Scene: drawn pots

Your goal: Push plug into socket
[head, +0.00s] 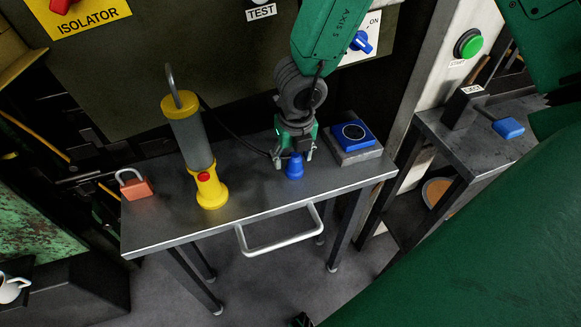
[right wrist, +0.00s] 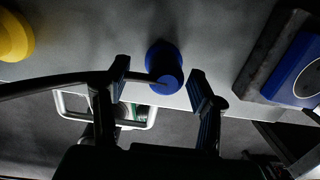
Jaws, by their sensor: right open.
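The blue plug (head: 294,169) stands on the grey metal table, under my right gripper (head: 293,156). In the right wrist view the plug (right wrist: 165,66) sits between the two spread fingers of my right gripper (right wrist: 158,76). The fingers are open, and I see no clear contact with the plug. A dark cable (right wrist: 50,86) runs from the left past one finger towards the plug. The blue socket (head: 353,133), with a round dark face, sits on a grey block right of the plug. Its edge also shows in the right wrist view (right wrist: 300,75). My left gripper is not in view.
A yellow and grey lamp (head: 190,145) with a hook stands left of the plug. A red padlock (head: 135,187) lies at the table's left end. A white handle (head: 280,240) juts from the table's front edge. A second table (head: 475,145) stands to the right.

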